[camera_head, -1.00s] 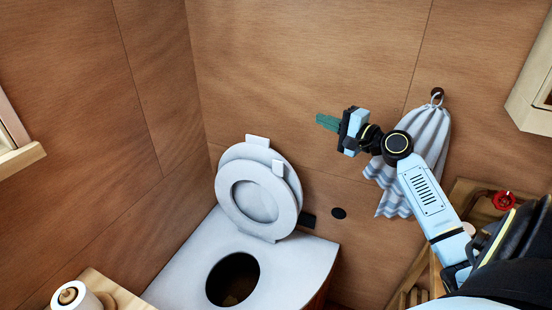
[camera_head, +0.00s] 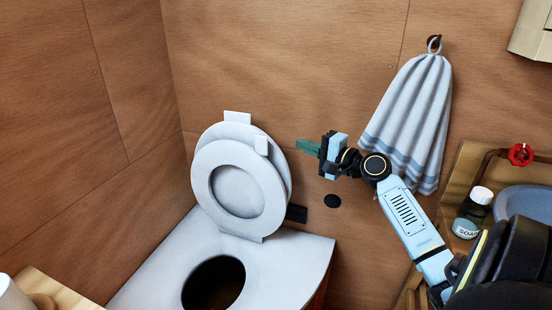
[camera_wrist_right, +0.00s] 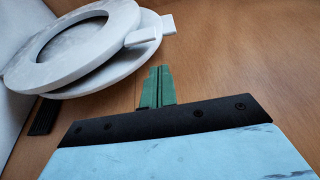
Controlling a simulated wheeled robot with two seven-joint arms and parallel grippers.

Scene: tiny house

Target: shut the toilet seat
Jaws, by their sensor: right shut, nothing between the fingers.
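The white toilet seat (camera_head: 223,213) stands raised, with the lid (camera_head: 280,168) upright behind it, at the back of the white toilet bench (camera_head: 283,266). The round toilet hole (camera_head: 213,284) is uncovered. My right gripper (camera_head: 308,147) is shut and empty, with green fingers pointing left. In the head view it is to the right of the seat and lid, apart from them. In the right wrist view the green fingers (camera_wrist_right: 156,86) are close together, and the seat (camera_wrist_right: 75,78) and lid (camera_wrist_right: 150,38) show at upper left. My left gripper is not in view.
A striped towel (camera_head: 412,115) hangs on the wall behind my right arm. A soap bottle (camera_head: 473,212), a grey basin (camera_head: 525,206) and a red valve (camera_head: 520,154) are at right. A paper roll (camera_head: 12,294) is at lower left. A dark wall plate (camera_head: 296,213) is beside the seat.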

